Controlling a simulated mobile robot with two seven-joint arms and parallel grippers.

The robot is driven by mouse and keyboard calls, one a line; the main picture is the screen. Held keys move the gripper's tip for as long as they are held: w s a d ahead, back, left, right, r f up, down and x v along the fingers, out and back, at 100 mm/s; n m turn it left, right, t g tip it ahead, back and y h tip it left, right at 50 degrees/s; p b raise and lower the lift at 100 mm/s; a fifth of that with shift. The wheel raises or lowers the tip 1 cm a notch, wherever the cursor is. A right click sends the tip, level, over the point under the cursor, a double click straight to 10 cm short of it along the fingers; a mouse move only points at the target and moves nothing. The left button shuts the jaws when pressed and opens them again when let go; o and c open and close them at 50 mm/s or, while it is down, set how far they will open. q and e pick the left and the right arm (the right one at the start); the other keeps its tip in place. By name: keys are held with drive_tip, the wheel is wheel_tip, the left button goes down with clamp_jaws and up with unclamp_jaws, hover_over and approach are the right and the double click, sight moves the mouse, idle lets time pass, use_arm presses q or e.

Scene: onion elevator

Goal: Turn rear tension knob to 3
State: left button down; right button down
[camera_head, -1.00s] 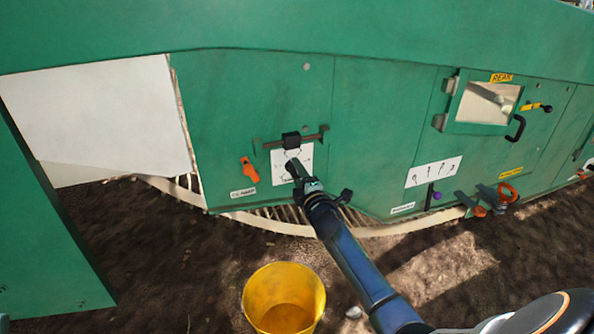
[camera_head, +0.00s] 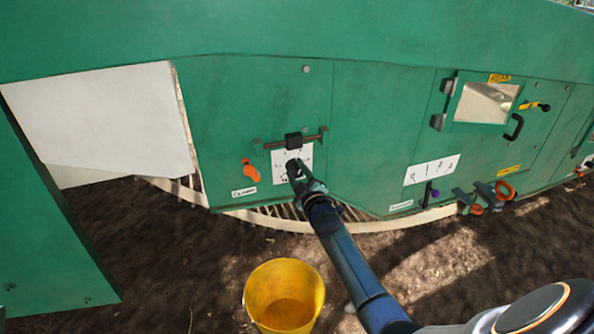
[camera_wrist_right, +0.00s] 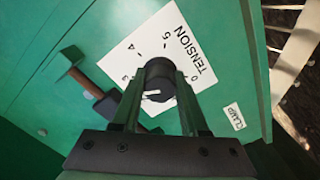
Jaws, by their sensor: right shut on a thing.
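The tension knob (camera_wrist_right: 158,75) is a black round knob on a white dial card marked TENSION (camera_wrist_right: 185,50). In the wrist view its white pointer mark slants to the lower left, a little below the figure 3. The figures 4, 5 and 0 also show; the lower part of the dial is hidden by my gripper. My right gripper (camera_wrist_right: 160,88) is shut on the knob, one finger on each side. In the head view my right gripper (camera_head: 295,178) covers much of the card (camera_head: 303,154). My left gripper is not in view.
A black clamp on a bar (camera_head: 293,140) sits just above the card. An orange handle (camera_head: 250,170) and a CLAMP label (camera_wrist_right: 235,116) are beside it. A yellow bucket (camera_head: 284,295) stands on the soil below. Further right are a REAR window (camera_head: 487,102) and several levers.

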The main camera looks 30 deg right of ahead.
idle(0.5)
drive_tip(key=shift+c, duration=2.1)
unclamp_jaws()
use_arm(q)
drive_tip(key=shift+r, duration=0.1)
use_arm(e)
drive_tip(key=shift+s, duration=0.15)
drive_tip(key=shift+s+a, duration=0.1)
drive_tip(key=shift+s, duration=0.2)
use_arm(q)
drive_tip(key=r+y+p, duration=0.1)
drive_tip(key=p, duration=0.1)
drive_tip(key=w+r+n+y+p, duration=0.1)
drive_tip(key=p, duration=0.1)
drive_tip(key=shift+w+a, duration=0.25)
use_arm(e)
drive_tip(key=v, duration=1.1)
drive_tip(key=shift+s, duration=0.3)
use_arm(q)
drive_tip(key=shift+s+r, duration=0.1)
